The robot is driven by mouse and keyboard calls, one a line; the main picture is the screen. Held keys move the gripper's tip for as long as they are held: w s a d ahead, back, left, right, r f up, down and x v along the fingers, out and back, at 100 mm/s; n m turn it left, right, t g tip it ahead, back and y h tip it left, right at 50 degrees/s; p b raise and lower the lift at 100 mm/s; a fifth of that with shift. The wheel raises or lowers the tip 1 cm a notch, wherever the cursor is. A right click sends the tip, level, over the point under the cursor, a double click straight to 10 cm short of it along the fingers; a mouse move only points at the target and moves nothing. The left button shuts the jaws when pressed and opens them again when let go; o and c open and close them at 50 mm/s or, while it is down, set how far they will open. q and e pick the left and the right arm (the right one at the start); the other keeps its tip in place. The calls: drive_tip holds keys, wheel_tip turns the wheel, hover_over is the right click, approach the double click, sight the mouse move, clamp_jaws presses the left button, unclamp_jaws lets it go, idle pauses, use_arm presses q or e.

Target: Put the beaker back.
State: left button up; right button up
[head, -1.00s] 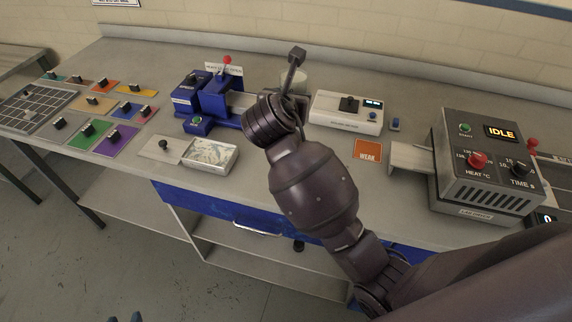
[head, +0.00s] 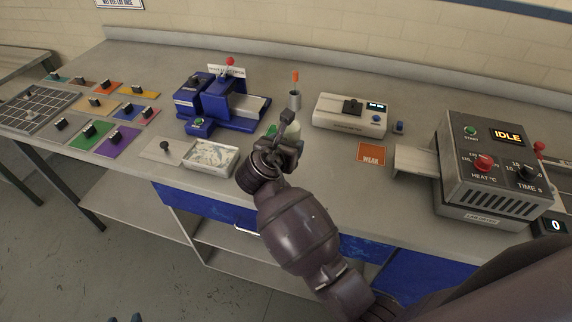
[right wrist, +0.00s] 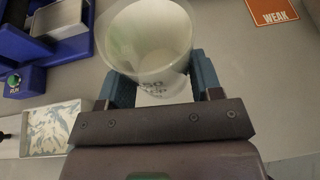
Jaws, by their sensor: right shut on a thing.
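The beaker (right wrist: 150,42) is a translucent, whitish cup with printed marks on its side. My right gripper (right wrist: 152,88) is shut on it, one blue finger on each side, in the right wrist view. In the head view the beaker (head: 294,130) is partly hidden behind my right gripper (head: 287,142), over the middle of the bench. I cannot tell whether its base touches the bench. Two fingertips of my left gripper (head: 126,318) just show at the bottom edge, apart, with nothing visible between them.
A small green patch (head: 270,130) shows beside the beaker. Behind stands a grey cup (head: 295,100) with an orange-tipped tool. A blue machine (head: 220,105) and shallow tray (head: 210,158) are left; a white instrument (head: 350,114), orange WEAK card (head: 371,154) and grey heater (head: 490,165) are right.

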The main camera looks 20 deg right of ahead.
drive_tip(key=shift+f, duration=1.45)
wheel_tip(320, 180, down, 4)
drive_tip(key=shift+r+b, duration=0.1)
drive_tip(key=shift+b, duration=0.4)
drive_tip(key=o, duration=1)
